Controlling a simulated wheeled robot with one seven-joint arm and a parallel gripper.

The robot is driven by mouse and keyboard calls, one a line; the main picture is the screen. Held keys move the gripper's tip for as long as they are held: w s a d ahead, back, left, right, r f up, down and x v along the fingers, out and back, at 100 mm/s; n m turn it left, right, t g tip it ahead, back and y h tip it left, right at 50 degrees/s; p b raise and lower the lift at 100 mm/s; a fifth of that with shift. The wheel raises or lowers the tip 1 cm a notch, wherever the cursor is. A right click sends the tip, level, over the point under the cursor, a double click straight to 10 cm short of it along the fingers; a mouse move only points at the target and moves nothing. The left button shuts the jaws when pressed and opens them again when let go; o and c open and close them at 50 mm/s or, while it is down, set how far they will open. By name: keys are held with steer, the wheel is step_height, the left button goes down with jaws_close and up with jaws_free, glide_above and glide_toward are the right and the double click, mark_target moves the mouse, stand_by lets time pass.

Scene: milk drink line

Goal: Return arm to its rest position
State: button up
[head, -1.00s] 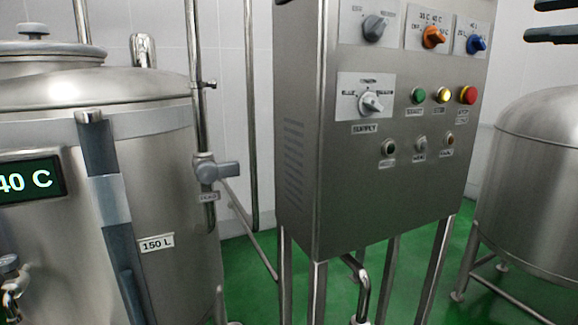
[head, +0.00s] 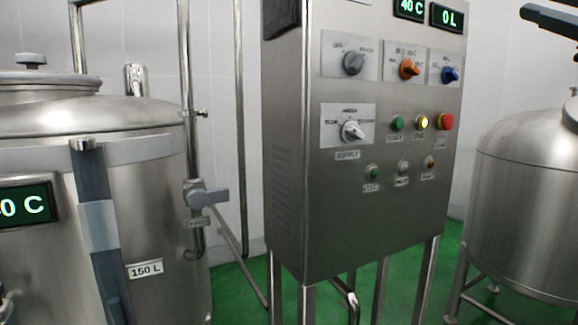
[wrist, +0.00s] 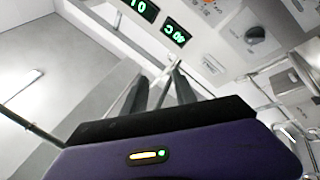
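My gripper shows in the head view only as a dark finger (head: 550,20) at the top right edge, high in front of the wall and right of the control cabinet (head: 340,215). In the wrist view my gripper (wrist: 158,80) has two dark fingers standing apart, with nothing visible held between them. The wrist picture is upside down, with the cabinet's green displays (wrist: 174,34) beyond the fingers. The rest of my arm is out of the head view.
A steel tank marked 150 L (head: 160,235) stands at the left, with a grey-handled valve (head: 205,195) on a pipe. Another steel tank (head: 525,200) on legs stands at the right. Green floor (head: 232,290) shows between them.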

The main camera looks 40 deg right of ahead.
steer(key=w+d+f+m+g+h, duration=0.1)
steer(key=w+d+f+m+h, duration=0.25)
steer(key=f+m, duration=0.4)
steer(key=w+d+f+m+g+h, duration=0.2)
steer(key=f+m+h, duration=0.3)
steer(key=f, duration=0.5)
steer(key=w+a+f+m+g, duration=0.1)
steer(key=w+a+f+m, duration=0.3)
steer(key=f, duration=0.6)
steer(key=w+a+f+n+g, duration=0.1)
steer(key=a+f, duration=0.5)
steer(key=f, duration=0.4)
steer(key=s+a+f+n+t+y, duration=0.15)
steer(key=a+f+n+y, duration=0.4)
steer(key=a+f, duration=1.3)
steer(key=s+a+f+n+g+y, duration=0.2)
steer(key=s+a+f+y, duration=0.3)
steer(key=s+a, duration=0.2)
steer(key=s+a+f+n+g+y, duration=0.2)
steer(key=s+a+f+n+y, duration=0.1)
steer(key=s+a+f+y, duration=0.3)
steer(key=s+a, duration=0.2)
steer(key=a, duration=0.2)
steer(key=shift+s+y, duration=0.15)
steer(key=shift+y, duration=0.15)
